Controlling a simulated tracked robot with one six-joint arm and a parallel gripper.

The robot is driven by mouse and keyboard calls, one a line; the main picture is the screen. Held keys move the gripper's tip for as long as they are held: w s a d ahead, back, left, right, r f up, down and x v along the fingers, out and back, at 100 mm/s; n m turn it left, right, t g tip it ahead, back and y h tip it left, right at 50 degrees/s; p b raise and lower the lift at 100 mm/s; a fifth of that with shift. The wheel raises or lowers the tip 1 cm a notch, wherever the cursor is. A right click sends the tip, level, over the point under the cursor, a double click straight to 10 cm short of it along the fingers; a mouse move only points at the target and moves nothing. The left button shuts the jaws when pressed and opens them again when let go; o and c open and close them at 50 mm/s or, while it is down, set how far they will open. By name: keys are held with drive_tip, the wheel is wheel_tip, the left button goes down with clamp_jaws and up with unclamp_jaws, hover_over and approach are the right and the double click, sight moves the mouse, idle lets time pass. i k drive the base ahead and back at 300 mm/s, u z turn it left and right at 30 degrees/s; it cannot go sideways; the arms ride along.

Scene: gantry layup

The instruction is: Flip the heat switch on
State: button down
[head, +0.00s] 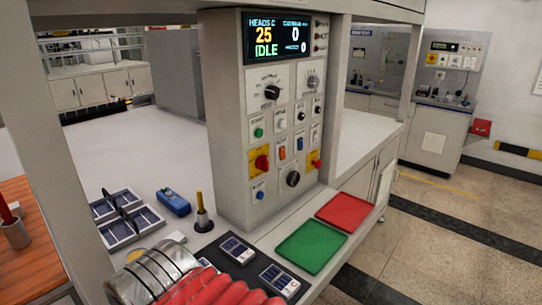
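The control panel (285,125) stands upright at the centre on the bench. Its display (277,38) reads 25, 0 and IDLE. The middle rows hold small switches, including an orange rocker (283,153), a blue-and-white one (300,143) and a pale one (315,133). Their labels are too small to read, so I cannot tell which is the heat switch or its position. Black rotary knobs (272,92), a green button (258,132) and red knobs on yellow plates (261,162) surround them. My gripper is not in view.
A green tray (311,246) and a red tray (344,211) lie before the panel. Dark panel modules (238,249), a blue device (173,202) and a yellow-topped tool on a black base (202,222) sit nearby. Red ribbed shapes (215,292) and a silver cylinder (150,275) fill the bottom.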

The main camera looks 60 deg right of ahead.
sight(282, 150)
drive_tip(key=u, duration=0.85)
drive_tip(key=k, duration=1.25)
drive_tip(key=z, duration=1.15)
drive_tip(key=i, duration=0.9)
